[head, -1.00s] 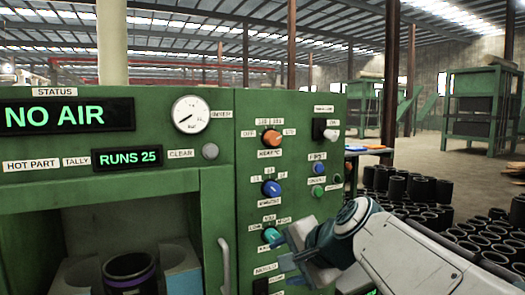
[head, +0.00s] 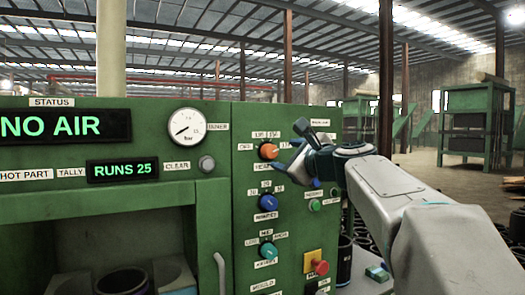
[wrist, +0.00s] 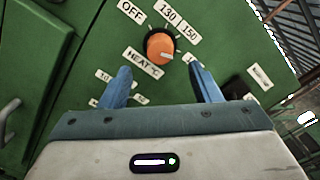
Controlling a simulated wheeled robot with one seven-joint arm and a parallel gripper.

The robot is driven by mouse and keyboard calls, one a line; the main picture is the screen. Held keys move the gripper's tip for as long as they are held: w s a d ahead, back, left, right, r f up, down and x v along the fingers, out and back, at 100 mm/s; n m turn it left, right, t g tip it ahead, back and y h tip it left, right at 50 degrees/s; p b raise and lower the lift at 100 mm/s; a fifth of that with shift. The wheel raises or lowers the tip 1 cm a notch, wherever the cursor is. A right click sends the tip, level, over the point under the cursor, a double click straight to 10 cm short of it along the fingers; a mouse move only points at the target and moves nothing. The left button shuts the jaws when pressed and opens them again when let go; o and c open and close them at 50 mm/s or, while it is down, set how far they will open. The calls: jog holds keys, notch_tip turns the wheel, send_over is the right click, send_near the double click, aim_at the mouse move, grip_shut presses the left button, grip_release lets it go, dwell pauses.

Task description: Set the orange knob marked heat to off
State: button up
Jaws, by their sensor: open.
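The orange knob (head: 268,151) sits on the green panel, above a label that reads HEAT. In the wrist view the orange knob (wrist: 160,48) has a light pointer mark on its right side, turned away from the OFF label (wrist: 131,12) and toward the right-hand labels, near 150. My gripper (head: 290,160) is just right of the knob in the head view. In the wrist view my gripper (wrist: 160,75) has its two blue fingers apart, with the knob ahead of and between their tips. The fingers do not appear to touch it.
Below are a blue knob (head: 269,202), a teal knob (head: 268,251) and a red button (head: 320,267). A gauge (head: 186,127) and a display reading NO AIR (head: 62,127) are left. Black sleeves stand on the floor at right.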

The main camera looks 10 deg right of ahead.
aim_at(273, 152)
jog(key=p+x, duration=0.1)
jog(key=x, duration=0.5)
jog(key=c, duration=1)
